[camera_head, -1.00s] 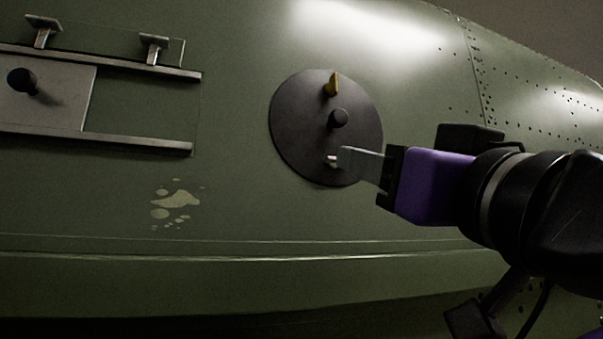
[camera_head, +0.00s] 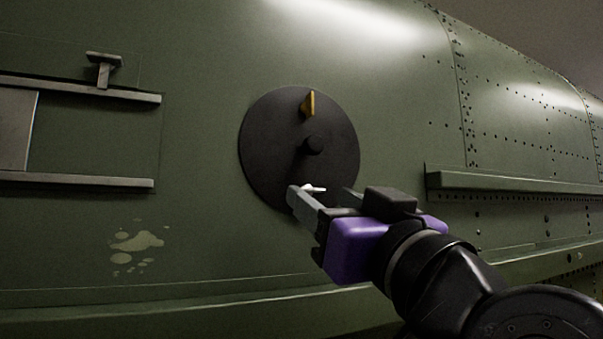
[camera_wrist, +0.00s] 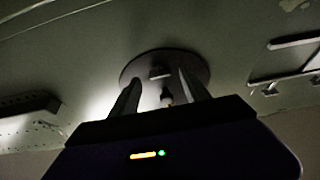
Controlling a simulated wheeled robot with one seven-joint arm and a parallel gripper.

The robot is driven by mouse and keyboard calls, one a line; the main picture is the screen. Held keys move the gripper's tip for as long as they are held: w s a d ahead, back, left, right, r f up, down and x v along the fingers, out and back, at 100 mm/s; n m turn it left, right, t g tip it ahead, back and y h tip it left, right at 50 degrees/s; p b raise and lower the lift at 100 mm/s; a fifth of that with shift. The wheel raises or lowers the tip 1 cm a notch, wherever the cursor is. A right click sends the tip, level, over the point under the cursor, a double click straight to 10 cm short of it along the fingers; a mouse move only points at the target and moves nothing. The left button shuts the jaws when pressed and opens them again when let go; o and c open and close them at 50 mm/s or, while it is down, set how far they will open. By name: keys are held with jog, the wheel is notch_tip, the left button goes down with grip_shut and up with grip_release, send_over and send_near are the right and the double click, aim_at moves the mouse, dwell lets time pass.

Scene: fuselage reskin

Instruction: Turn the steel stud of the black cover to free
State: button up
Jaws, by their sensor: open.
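The black cover (camera_head: 268,135) is a round dark disc on the green fuselage skin. It has a black knob (camera_head: 313,145) at its middle and a brass stud (camera_head: 309,104) standing near its top. The small, bright steel stud (camera_head: 314,188) is near its lower edge. My gripper (camera_head: 321,193) is open, with one finger to each side of the steel stud. In the wrist view the steel stud (camera_wrist: 167,95) shows between the two spread fingers, with the cover (camera_wrist: 200,67) beyond. I cannot tell whether either finger touches the stud.
A framed panel with metal rails (camera_head: 80,182) and a T-shaped clamp (camera_head: 104,66) is at the left. A ledge (camera_head: 500,182) juts out at the right. A pale patch of bare spots (camera_head: 137,242) marks the skin at lower left. The skin around the cover is clear.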

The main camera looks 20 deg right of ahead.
jog(key=shift+x, duration=1.1)
grip_shut()
